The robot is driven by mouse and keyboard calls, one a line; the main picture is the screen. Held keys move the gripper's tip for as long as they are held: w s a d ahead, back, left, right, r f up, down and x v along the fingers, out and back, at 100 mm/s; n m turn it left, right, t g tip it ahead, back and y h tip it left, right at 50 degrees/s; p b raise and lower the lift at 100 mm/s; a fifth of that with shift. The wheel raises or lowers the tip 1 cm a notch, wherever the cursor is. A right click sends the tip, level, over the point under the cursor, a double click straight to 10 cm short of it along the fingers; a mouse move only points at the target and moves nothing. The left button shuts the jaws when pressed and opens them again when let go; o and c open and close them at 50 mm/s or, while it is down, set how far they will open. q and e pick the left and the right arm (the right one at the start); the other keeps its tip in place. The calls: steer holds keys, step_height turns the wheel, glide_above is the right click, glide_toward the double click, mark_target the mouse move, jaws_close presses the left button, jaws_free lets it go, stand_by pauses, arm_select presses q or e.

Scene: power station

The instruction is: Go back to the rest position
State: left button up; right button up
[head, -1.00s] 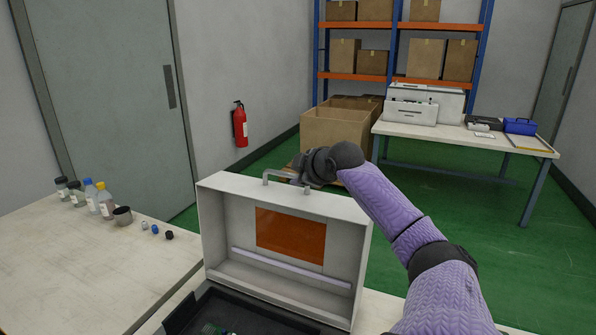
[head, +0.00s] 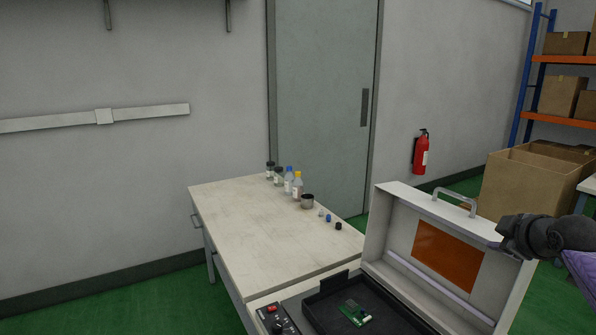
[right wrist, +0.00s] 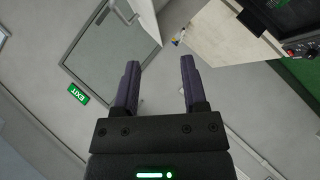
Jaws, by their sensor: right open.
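My right gripper (head: 508,238) is at the right of the head view, beside the raised lid (head: 400,215) of an open white case. Its fingers are apart with nothing between them in the right wrist view (right wrist: 160,80). The lid has a metal handle (head: 455,202) on top and an orange window (head: 448,256); I cannot tell whether the gripper touches the lid's edge. A green circuit board (head: 355,314) lies in the dark tray (head: 318,312) of the case. My left gripper is out of view.
A pale table (head: 245,220) stands left of the case, with several bottles (head: 289,182), a dark cup (head: 307,202) and small caps (head: 328,217). A cardboard box (head: 520,190) and shelves stand at right.

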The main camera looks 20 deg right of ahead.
steer(key=s+a+f+g+y, duration=0.2)
steer(key=a+f, duration=0.6)
steer(key=f, duration=0.3)
steer(key=s+a+f+g+y, duration=0.1)
steer(key=s+a+f+g, duration=0.15)
steer(key=a+f, duration=0.65)
steer(key=s+a+f+m+g+y, duration=0.15)
steer(key=s+a, duration=0.35)
steer(key=a, duration=0.7)
steer(key=s+a+f+m+g+y, duration=0.15)
steer(key=s+a, duration=0.25)
steer(key=a, duration=0.9)
steer(key=s+d+f+b, duration=0.1)
steer(key=s+f, duration=0.1)
steer(key=f, duration=0.9)
steer(key=s+f+b, duration=0.1)
steer(key=s+f, duration=0.1)
steer(key=f, duration=0.9)
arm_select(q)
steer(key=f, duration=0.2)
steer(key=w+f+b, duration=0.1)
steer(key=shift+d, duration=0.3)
arm_select(e)
steer(key=s+d+f+g, duration=0.2)
steer(key=s+d+f, duration=0.1)
steer(key=s+f, duration=0.6)
steer(key=s, duration=0.3)
steer(key=shift+f+n, duration=0.3)
steer(key=shift+f, duration=0.1)
